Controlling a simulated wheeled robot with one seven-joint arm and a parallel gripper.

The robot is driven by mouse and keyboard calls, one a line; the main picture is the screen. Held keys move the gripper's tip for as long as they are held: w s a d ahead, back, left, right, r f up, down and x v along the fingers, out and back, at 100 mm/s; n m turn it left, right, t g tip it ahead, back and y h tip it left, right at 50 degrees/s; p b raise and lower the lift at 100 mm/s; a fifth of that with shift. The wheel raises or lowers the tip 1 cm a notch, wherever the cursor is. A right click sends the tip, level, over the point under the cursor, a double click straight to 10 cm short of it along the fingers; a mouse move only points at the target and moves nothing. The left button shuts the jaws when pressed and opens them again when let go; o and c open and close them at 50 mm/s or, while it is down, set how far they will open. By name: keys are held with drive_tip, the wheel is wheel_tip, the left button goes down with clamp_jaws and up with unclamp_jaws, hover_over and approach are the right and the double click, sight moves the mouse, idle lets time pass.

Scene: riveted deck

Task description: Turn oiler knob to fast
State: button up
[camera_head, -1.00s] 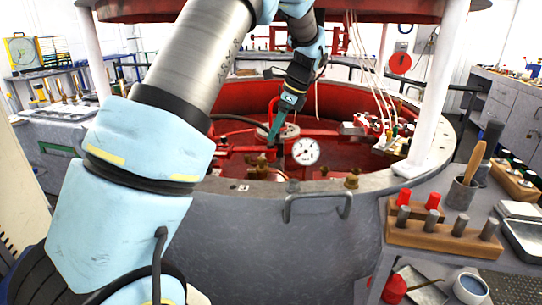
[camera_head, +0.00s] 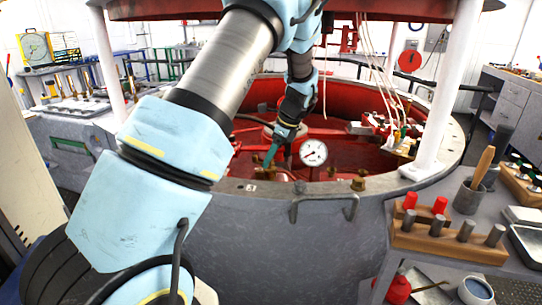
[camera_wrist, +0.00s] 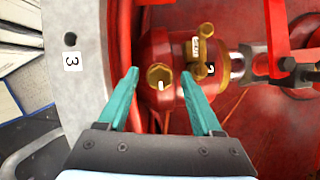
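My gripper (camera_wrist: 158,86) is open, with two teal fingers spread apart. In the wrist view a round brass knob (camera_wrist: 160,75) with a white mark shows between the fingertips, on a red cylindrical fitting (camera_wrist: 152,45). I cannot tell whether the fingers touch it. I cannot read a "fast" mark. In the head view my gripper (camera_head: 270,154) is low inside the red tank, left of the gauge; my fingers and arm hide the knob there.
A white dial gauge (camera_head: 313,153) stands right of my gripper. The tank's grey rim (camera_head: 400,186) with a handle (camera_head: 322,204) curves in front. White posts (camera_head: 450,85) flank the opening. A side bench with a wooden block (camera_head: 440,240) is at right.

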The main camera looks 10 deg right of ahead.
clamp_jaws()
idle(0.3)
